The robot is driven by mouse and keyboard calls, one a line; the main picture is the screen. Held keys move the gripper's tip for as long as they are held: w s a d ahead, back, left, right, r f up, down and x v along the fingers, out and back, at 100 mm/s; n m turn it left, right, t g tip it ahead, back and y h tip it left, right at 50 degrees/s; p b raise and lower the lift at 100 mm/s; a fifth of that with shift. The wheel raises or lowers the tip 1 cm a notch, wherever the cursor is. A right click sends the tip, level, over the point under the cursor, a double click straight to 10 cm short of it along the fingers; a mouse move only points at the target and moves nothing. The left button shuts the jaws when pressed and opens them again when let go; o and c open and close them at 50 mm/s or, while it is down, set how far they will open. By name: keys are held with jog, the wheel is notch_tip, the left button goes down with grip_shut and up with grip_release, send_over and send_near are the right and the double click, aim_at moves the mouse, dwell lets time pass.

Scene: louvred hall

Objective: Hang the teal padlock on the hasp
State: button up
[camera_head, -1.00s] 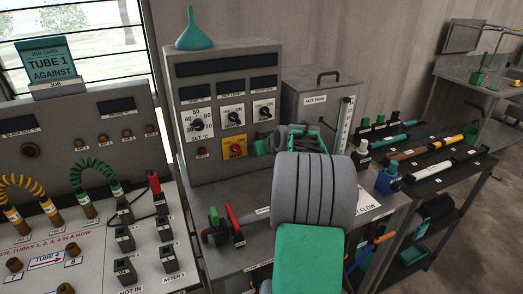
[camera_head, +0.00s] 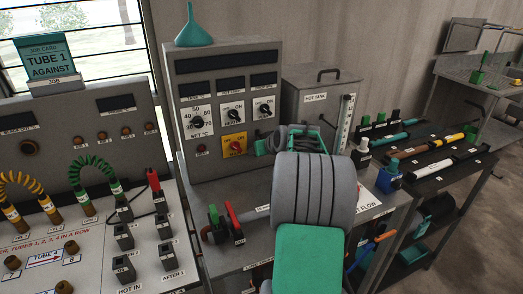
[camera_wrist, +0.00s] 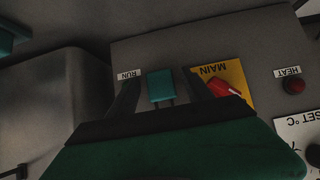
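The teal padlock (camera_wrist: 161,84) shows in the wrist view as a small block with two thin legs, by the RUN label on the grey panel. The dark fingers of my gripper (camera_wrist: 159,79) stand apart on either side of it, with gaps visible on both sides, so they are open and not closed on it. The red MAIN switch (camera_wrist: 223,88) on its yellow plate is just right of the fingers; it also shows in the head view (camera_head: 235,146). I cannot make out a separate hasp there. My arm hides much of the gripper in the head view.
The grey control cabinet (camera_head: 222,65) carries a teal funnel (camera_head: 194,27) on top. The hot tank (camera_head: 312,103) stands close to its right. Red and green valve handles (camera_head: 234,222) rise from the bench at left.

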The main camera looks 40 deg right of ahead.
jog(key=shift+s, duration=0.1)
jog(key=s+a+r+b, duration=0.1)
jog(key=s+a+r, duration=0.1)
jog(key=s, duration=0.4)
jog(key=shift+s+r, duration=0.1)
jog(key=shift+r, duration=0.05)
jog(key=b+v, duration=0.1)
jog(key=v, duration=0.6)
jog(key=shift+s+r, duration=0.2)
jog(key=shift+s, duration=0.1)
jog(key=shift+a, duration=0.1)
